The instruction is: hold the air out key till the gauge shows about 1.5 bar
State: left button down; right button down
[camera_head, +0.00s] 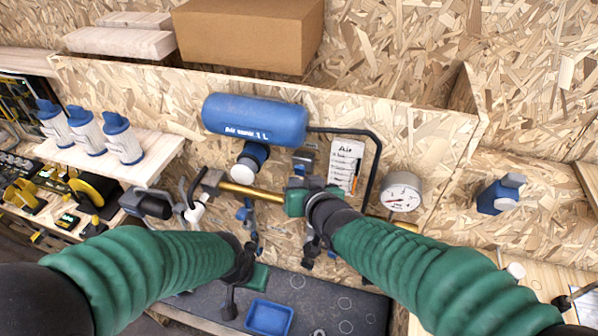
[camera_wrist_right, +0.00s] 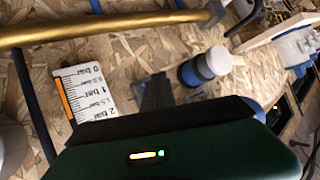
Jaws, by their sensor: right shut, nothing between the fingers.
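The round white gauge (camera_head: 401,192) is on the board at the right in the head view; its needle is too small to read surely. A card headed Air (camera_head: 346,162) hangs left of it; in the wrist view its bar scale (camera_wrist_right: 90,92) shows an orange strip. My right gripper (camera_head: 302,182) is shut and empty in front of the board, below a small grey-blue block (camera_head: 305,160). I cannot tell whether it touches the block or whether this is the air out key. My left gripper (camera_head: 229,303) hangs low by the dark bench; its jaws are unclear.
A blue air tank (camera_head: 254,119) is fixed above a brass pipe (camera_head: 250,191). A white-faced blue knob (camera_head: 250,161) sits below the tank and shows in the wrist view (camera_wrist_right: 205,68). A blue tray (camera_head: 269,317) lies on the bench. Bottles (camera_head: 88,131) stand on the left shelf.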

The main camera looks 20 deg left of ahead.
jog(key=shift+w, duration=0.3)
jog(key=shift+w+d+r, duration=0.1)
jog(key=shift+w, duration=0.45)
dwell(1.3)
dwell(0.7)
jog(key=shift+s+b, duration=0.6)
jog(key=shift+s, duration=0.35)
jog(key=s+p, duration=0.1)
jog(key=s, duration=0.4)
